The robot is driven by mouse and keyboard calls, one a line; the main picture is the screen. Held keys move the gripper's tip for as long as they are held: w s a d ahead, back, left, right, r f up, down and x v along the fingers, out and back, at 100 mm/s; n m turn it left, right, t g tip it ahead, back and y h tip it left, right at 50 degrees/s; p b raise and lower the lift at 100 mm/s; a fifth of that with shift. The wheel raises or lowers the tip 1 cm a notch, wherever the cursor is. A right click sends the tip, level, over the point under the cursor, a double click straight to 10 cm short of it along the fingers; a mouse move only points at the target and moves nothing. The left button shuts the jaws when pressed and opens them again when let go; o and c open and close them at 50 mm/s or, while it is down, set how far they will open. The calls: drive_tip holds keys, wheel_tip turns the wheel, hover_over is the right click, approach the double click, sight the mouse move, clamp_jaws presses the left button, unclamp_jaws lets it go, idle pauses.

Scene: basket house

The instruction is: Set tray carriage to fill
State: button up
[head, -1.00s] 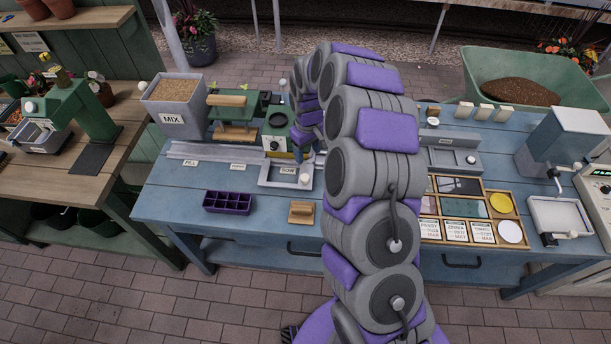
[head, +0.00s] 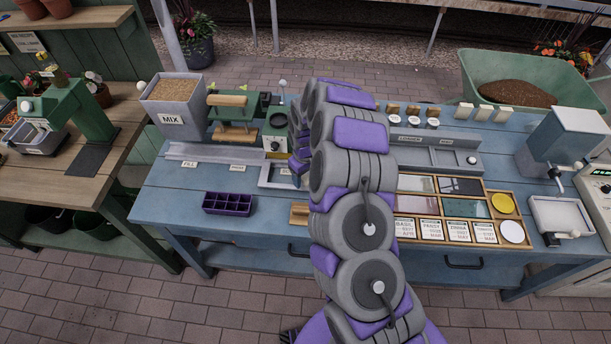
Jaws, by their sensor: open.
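The tray carriage (head: 265,180), a light grey open frame, sits at the right end of the grey rail (head: 205,152) on the blue bench. Its right part and its knob are hidden behind my arm. The FILL label (head: 189,164) is at the rail's left end, with another label (head: 238,167) farther right along it. My gripper (head: 299,165) is open, at the carriage's right side and partly hidden by my own arm links. I cannot tell whether it touches the carriage.
A grey MIX hopper (head: 172,105) and a green press (head: 232,115) stand behind the rail. A purple cell tray (head: 228,203) lies in front of it. A wooden block (head: 299,213) is partly behind my arm. Seed compartments (head: 445,205) are to the right.

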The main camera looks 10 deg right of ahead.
drive_tip(key=shift+a, duration=0.2)
drive_tip(key=shift+c, duration=0.6)
drive_tip(key=shift+d, duration=0.45)
drive_tip(key=c, duration=0.6)
drive_tip(key=shift+a, duration=0.2)
clamp_jaws()
